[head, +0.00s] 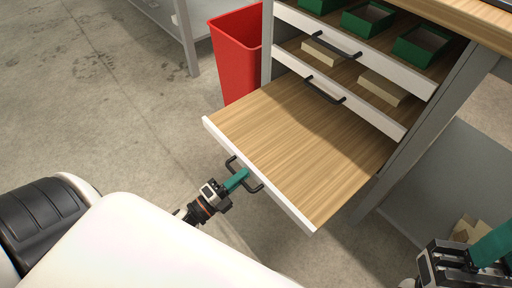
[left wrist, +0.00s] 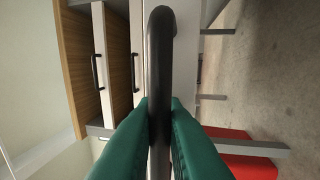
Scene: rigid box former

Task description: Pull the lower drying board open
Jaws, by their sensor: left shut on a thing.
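The lower drying board (head: 300,135) is a bare wooden board with a white front edge. It stands pulled far out of the cabinet, below the other boards. Its black bar handle (head: 257,187) is on the front edge. My left gripper (head: 240,178) is at the handle with its green fingers shut on it. In the left wrist view the black handle (left wrist: 160,60) runs between the two green fingers (left wrist: 158,130). My right gripper (head: 492,252) shows partly at the lower right corner, away from the board; its fingertips are cut off by the picture edge.
Two boards above have black handles; the middle one (head: 345,107) carries tan blocks, the upper one (head: 355,48) green boxes (head: 367,19). A red bin (head: 234,58) stands left of the cabinet. Tan pieces (head: 466,230) lie near my right gripper. Concrete floor left of the board is clear.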

